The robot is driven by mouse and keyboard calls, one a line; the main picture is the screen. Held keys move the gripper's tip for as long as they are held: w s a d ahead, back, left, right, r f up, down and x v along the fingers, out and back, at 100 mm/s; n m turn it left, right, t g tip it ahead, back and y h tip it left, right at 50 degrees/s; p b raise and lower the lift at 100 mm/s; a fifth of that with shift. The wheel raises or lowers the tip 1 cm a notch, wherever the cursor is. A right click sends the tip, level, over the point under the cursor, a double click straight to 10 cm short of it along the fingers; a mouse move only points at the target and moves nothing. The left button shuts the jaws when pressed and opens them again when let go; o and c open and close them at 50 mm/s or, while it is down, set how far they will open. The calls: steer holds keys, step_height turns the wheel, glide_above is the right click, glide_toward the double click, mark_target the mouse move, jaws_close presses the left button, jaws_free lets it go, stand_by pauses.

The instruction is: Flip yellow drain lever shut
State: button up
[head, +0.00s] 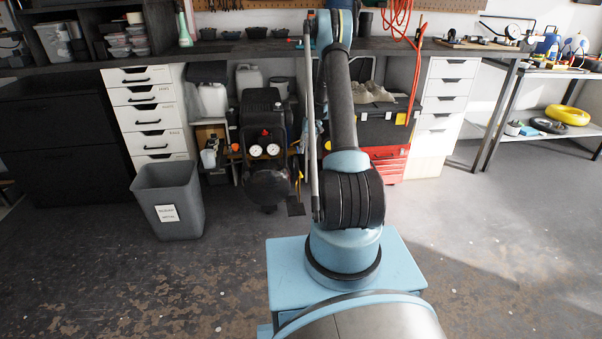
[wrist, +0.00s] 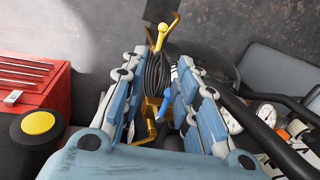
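In the wrist view a yellow lever with a rounded knob (wrist: 162,29) shows at the top middle, just beyond the fingertips; it looks like the drain lever. My gripper (wrist: 162,62) has its two blue fingers apart, with a gap between them and nothing clearly held. I cannot tell whether a finger touches the lever. A black ribbed hose (wrist: 156,75), a blue fitting (wrist: 165,105) and a yellow bracket (wrist: 149,130) show between the fingers. In the head view the black compressor (head: 266,185) stands under the bench; my arm hides the gripper, and the lever cannot be made out.
In the wrist view a red tool chest (wrist: 35,85) is at left, a black wheel with yellow hub (wrist: 38,123) below it, and a white gauge (wrist: 266,114) at right. In the head view a grey bin (head: 172,210) stands left; the front floor is clear.

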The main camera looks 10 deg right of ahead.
mark_target(300, 174)
steer(key=a+f, duration=0.1)
steer(key=f, duration=0.8)
steer(key=a+f, duration=0.1)
steer(key=f, duration=0.3)
steer(key=shift+s+a+f, duration=0.1)
steer(key=shift+a+f, duration=0.1)
steer(key=shift+a, duration=0.15)
jaws_close()
